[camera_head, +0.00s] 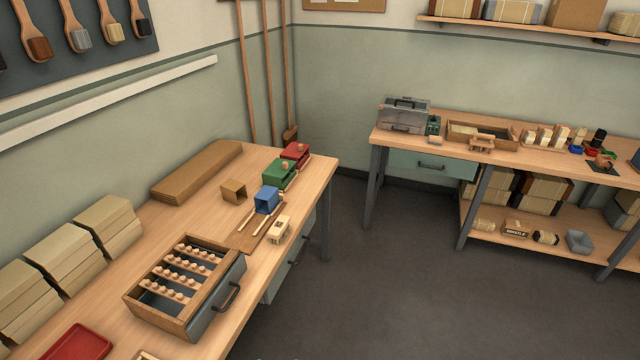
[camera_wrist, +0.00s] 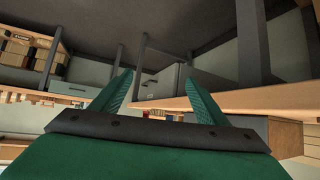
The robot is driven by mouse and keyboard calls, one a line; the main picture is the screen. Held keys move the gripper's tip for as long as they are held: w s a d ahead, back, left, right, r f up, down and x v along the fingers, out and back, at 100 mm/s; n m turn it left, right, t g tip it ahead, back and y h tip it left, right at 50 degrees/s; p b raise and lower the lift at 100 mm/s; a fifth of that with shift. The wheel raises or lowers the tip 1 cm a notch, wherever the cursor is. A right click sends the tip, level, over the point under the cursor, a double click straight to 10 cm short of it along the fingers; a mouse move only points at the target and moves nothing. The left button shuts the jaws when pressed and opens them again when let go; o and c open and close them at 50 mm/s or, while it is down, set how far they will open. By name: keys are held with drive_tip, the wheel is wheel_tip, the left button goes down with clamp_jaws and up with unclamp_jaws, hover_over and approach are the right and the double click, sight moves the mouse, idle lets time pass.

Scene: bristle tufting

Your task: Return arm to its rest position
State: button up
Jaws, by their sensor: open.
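My gripper (camera_wrist: 157,98) shows only in the wrist view. Its two green fingers stand apart with nothing between them. The wrist view is upside down, with the dark floor at the top and bench edges across the middle. The head view shows no part of my arm. In that view the near workbench (camera_head: 150,215) carries a wooden drawer box (camera_head: 178,327) with rows of small round wooden pieces. Beyond it stand a blue box (camera_head: 267,199), a green box (camera_head: 279,173) and a red box (camera_head: 296,152).
A second workbench (camera_head: 455,150) stands at the far right, with a grey metal case (camera_head: 403,115) and a wooden tray (camera_head: 462,131) on it. Stacked cream blocks (camera_head: 72,258) and a red tray (camera_head: 74,343) are on the near bench. Dark floor (camera_head: 370,270) between the benches is clear.

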drive_tip(key=s+d+f+y, duration=0.1)
drive_tip(key=s+d+f, duration=0.15)
drive_tip(key=s, duration=0.45)
drive_tip(key=s+d+r+t, duration=0.2)
drive_tip(key=s+d+r, duration=0.2)
drive_tip(key=s, duration=0.6)
drive_tip(key=s+d+r+t, duration=0.2)
drive_tip(key=s+d+r, duration=0.2)
drive_tip(key=s+r, duration=0.5)
drive_tip(key=shift+s+t+h, duration=0.4)
drive_tip(key=shift+s, duration=0.4)
drive_tip(key=shift+s+d, duration=0.1)
drive_tip(key=shift+d, duration=0.15)
